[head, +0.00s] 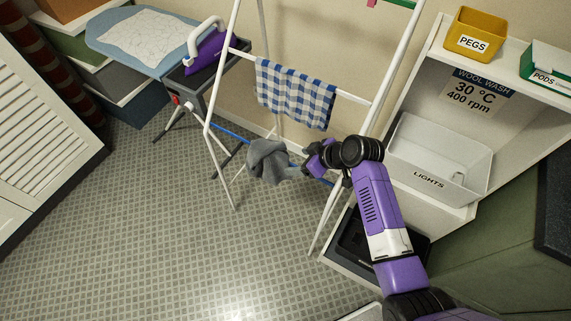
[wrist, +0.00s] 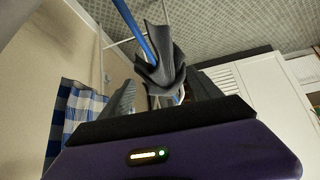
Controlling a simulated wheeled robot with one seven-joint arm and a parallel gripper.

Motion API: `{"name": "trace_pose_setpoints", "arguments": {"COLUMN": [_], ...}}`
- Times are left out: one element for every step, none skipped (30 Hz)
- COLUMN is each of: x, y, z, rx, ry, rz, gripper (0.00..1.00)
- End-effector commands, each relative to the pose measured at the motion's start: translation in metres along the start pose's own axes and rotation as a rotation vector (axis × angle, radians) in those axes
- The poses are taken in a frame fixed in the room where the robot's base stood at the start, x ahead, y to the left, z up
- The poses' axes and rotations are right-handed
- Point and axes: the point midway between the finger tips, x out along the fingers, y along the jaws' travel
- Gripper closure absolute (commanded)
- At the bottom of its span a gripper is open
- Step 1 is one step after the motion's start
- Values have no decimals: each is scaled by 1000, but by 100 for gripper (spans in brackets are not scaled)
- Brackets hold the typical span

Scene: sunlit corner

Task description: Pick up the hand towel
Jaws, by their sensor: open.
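A grey cloth (head: 268,160) hangs folded over the blue lower rail of a white drying rack (head: 212,110). A blue-and-white checked cloth (head: 295,93) hangs on a higher white rail. I cannot tell for sure which is the hand towel. My gripper (head: 300,163) is open just right of the grey cloth in the head view. In the wrist view the grey cloth (wrist: 165,72) shows between and beyond the two open fingers (wrist: 165,98), with the blue rail (wrist: 132,28) running into it. Whether the fingers touch it is unclear. The checked cloth (wrist: 75,115) is at the left there.
An ironing board (head: 110,40) and a purple iron (head: 207,48) stand at the back left. A white shelf unit at the right holds a LIGHTS bin (head: 437,160) and a yellow PEGS box (head: 475,35). The floor (head: 150,230) in front of the rack is clear.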

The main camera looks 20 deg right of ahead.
Motion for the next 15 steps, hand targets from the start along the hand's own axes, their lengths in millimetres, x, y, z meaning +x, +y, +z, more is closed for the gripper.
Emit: {"name": "trace_pose_setpoints", "arguments": {"x": [13, 17, 23, 27, 31, 36, 40, 43, 47, 50, 53, 56, 58, 59, 61], "y": [0, 0, 0, 0, 0, 0, 0, 0, 0, 0, 0, 0, 0, 0, 0], "z": [4, 4, 4, 5, 5, 4, 4, 4, 4, 4, 4, 3, 3, 2, 2], "rx": [-1, -1, -1, -2, -2, -2, -2, -1, -1, 0, -1, -1, -1, -1, 0], "ry": [1, 1, 0, 0, 0, 0, 0, 0, -1, -1, 0, 0, 0, 0, 0], "rz": [0, 0, 0, -1, -1, 0, 0, 0, 0, 0, 1, 1, 1, 1, 1], "gripper": [27, 27, 27, 27, 27, 27, 27, 27, 27, 27, 27, 27, 27, 27, 27]}}
